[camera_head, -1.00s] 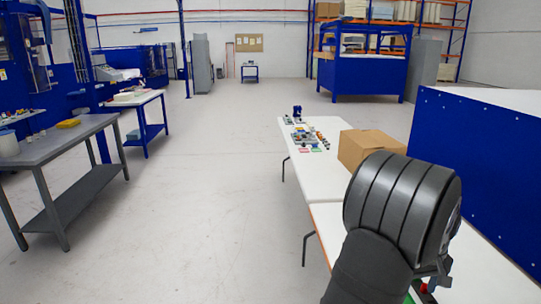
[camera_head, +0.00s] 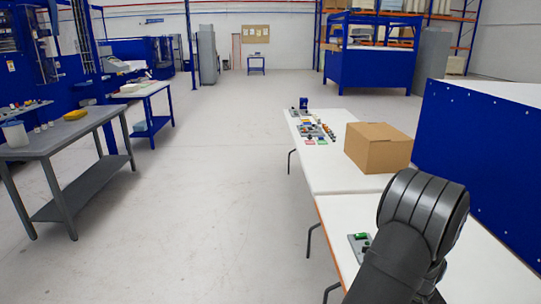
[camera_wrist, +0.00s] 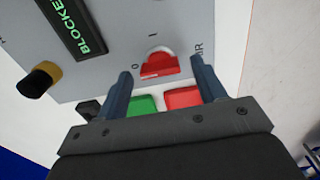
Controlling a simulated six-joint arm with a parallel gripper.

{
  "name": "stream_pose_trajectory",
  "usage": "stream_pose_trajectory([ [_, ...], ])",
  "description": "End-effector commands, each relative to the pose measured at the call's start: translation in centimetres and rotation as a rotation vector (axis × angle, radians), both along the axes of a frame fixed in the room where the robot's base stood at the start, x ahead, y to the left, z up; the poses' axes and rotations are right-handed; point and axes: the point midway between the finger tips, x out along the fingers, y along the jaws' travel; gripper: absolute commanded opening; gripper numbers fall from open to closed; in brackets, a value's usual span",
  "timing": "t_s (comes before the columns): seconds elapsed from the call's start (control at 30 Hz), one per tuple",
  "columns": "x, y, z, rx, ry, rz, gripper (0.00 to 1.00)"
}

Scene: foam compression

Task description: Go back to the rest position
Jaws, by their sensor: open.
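My gripper (camera_wrist: 159,66) shows in the wrist view with its two dark fingers spread apart. It is open and nothing is between the fingers. Ahead of the fingers is a light grey control panel (camera_wrist: 115,50). It bears a red rotary switch (camera_wrist: 159,64) marked O and I, and a dark display (camera_wrist: 78,25) with green letters reading "BLOCKE", cut off at the edge. In the head view my arm hides the gripper.
The white table (camera_head: 336,215) under my arm holds a small grey device (camera_head: 357,246) with a green top. A cardboard box (camera_head: 376,150) and several small parts stand farther along. A blue wall-like block (camera_head: 480,165) is close on the right. Open floor lies left.

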Motion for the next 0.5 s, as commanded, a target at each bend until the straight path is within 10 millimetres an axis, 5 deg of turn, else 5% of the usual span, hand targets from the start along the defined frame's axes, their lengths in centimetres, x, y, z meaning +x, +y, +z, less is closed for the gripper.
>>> stream_pose_trajectory([
  [0.5,0.03,-0.04,0.73,-0.001,-0.001,0.0,0.64],
])
